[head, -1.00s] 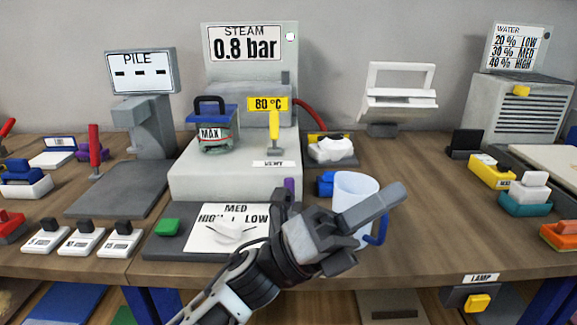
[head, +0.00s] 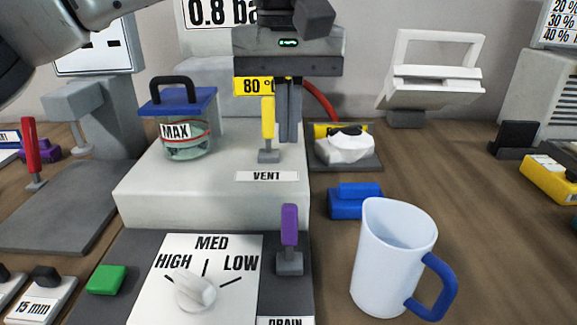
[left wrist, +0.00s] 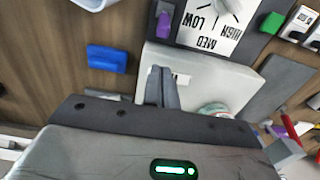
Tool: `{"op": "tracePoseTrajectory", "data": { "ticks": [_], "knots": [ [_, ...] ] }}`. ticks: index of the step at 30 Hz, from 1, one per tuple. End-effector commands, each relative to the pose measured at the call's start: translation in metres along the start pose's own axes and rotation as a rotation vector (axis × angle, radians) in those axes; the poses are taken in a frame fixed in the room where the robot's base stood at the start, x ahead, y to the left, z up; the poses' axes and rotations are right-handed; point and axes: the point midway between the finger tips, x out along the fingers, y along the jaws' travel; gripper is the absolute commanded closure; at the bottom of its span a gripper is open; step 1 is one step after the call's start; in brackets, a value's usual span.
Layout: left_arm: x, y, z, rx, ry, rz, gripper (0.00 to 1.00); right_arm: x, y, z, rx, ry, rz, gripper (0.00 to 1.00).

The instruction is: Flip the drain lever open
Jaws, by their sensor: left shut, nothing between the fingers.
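The drain lever is a purple handle (head: 289,225) standing upright on a small grey base, just above the partly cut-off DRAIN label (head: 286,321) in the head view. The handle also shows near the top of the left wrist view (left wrist: 163,30). My left gripper (head: 290,138) points down with its fingers shut and empty. It hangs behind and above the purple lever, just right of the yellow VENT lever (head: 268,118), clear of the purple one. Its fingers show in the left wrist view (left wrist: 162,88). My right gripper is not in view.
A dial (head: 195,291) on a white plate is left of the purple lever. A white jug (head: 390,265) with a blue handle stands to its right. A blue block (head: 355,202) and a lidded MAX jar (head: 187,135) are nearby.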

Motion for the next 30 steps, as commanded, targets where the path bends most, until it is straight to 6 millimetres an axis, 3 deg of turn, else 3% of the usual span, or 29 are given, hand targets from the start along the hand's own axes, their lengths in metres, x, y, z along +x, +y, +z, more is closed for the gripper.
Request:
{"op": "tracePoseTrajectory", "data": {
  "ticks": [13,24,30],
  "knots": [
    [0.007,0.0,0.0,0.001,0.0,-0.001,1.0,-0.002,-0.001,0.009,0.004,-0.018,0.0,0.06],
    [0.07,0.0,0.0,0.001,-0.001,-0.001,1.0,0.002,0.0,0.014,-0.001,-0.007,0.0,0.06],
    [0.093,0.0,0.001,0.001,0.0,0.001,1.0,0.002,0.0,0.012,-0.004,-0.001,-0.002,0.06]
  ]
}}
